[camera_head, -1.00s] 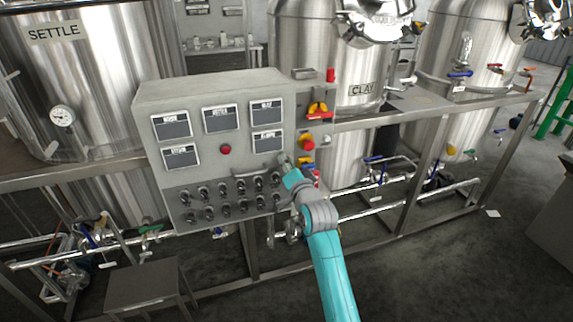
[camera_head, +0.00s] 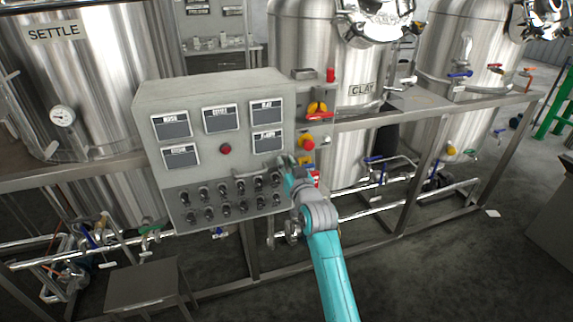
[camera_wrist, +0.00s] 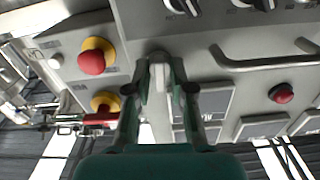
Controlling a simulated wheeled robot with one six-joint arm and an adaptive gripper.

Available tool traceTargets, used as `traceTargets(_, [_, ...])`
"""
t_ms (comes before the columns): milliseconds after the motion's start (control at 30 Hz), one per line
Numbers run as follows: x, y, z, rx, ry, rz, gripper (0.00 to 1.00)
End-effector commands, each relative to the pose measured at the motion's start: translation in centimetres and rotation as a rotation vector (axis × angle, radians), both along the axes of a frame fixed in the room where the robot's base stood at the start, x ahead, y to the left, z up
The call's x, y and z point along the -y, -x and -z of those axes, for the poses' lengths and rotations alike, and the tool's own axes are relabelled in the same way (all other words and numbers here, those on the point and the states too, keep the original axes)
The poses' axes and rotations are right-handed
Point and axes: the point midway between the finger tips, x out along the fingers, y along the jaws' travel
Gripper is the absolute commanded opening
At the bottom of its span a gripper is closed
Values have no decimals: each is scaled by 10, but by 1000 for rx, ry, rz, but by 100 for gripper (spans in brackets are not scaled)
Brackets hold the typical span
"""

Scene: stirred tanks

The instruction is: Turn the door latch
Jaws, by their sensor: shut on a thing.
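The grey control cabinet (camera_head: 215,150) stands in the middle of the head view. The latch's base is partly hidden between the fingers. In the head view the latch is hidden by my gripper and wrist.
A yellow-and-red emergency button (camera_head: 307,143) and a red-handled yellow rotary switch (camera_head: 317,110) sit just right of the cabinet. A curved grey handle (camera_wrist: 265,57) and several black knobs are close by. Steel tanks (camera_head: 320,50) stand behind. A low metal stand (camera_head: 143,286) is at lower left.

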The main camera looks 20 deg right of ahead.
Motion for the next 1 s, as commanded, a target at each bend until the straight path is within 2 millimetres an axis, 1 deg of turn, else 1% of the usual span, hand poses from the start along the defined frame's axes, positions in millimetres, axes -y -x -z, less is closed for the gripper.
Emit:
traceTargets(300, [0, 0, 1, 4, 97, 0, 0])
traceTargets(767, [0, 0, 1, 4, 110, 0, 0])
traceTargets(800, [0, 0, 1, 4, 109, 0, 25])
traceTargets(833, [0, 0, 1, 4, 109, 0, 32])
traceTargets(867, [0, 0, 1, 4, 109, 0, 35])
traceTargets(1000, [0, 0, 1, 5, 109, 0, 35])
